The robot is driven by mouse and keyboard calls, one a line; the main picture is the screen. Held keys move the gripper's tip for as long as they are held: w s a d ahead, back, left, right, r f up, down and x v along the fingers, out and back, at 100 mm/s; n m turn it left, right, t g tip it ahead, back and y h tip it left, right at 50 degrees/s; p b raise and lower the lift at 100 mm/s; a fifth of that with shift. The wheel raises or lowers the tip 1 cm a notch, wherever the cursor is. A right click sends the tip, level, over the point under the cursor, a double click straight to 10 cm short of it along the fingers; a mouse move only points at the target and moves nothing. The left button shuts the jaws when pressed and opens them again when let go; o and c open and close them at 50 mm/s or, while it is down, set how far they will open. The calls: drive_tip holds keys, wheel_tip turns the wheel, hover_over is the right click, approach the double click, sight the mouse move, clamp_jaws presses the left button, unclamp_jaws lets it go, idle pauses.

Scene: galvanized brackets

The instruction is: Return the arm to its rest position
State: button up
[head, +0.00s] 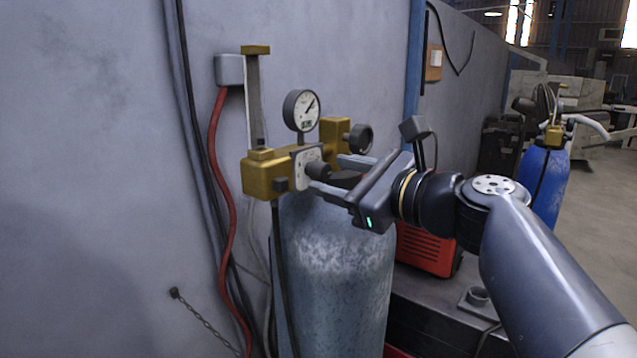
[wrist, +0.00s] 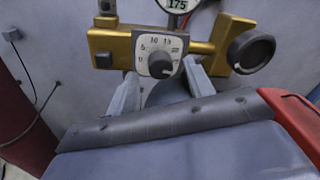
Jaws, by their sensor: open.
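My gripper (head: 328,176) is in the upper middle of the head view, with my arm reaching in from the lower right. Its two fingers are apart, and nothing is seen held between them. They point at the dark knob (head: 318,170) on the brass regulator (head: 262,178). In the wrist view my gripper (wrist: 163,82) has one finger on either side below the knob (wrist: 160,66), which sits on a pale numbered dial plate (wrist: 148,46). Whether the fingers touch the knob or plate I cannot tell.
The regulator sits atop a worn blue-grey cylinder (head: 335,265), close to a grey wall (head: 110,150). A round gauge (head: 301,110) stands above it. A red hose (head: 229,200) hangs at the left. A red machine (head: 430,250) is behind my gripper. A blue cylinder (head: 545,185) stands farther right.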

drive_tip(key=shift+x, duration=0.85)
drive_tip(key=shift+w+a+f+n, duration=0.15)
drive_tip(key=shift+f+n, duration=0.05)
drive_tip(key=shift+n, duration=0.1)
drive_tip(key=n+b, duration=0.2)
drive_tip(key=b, duration=0.1)
drive_tip(key=shift+f+n, duration=0.1)
drive_tip(key=shift+n, duration=0.2)
drive_tip(key=n+b, duration=0.4)
drive_tip(key=n, duration=0.1)
drive_tip(key=shift+n+t+y+b, duration=0.3)
drive_tip(key=shift+t+y+b, duration=0.1)
drive_tip(key=n+b, duration=0.3)
drive_tip(key=n, duration=0.1)
drive_tip(key=shift+n+y, duration=0.4)
drive_tip(key=shift+n+b, duration=0.85)
drive_tip(key=shift+n, duration=1.15)
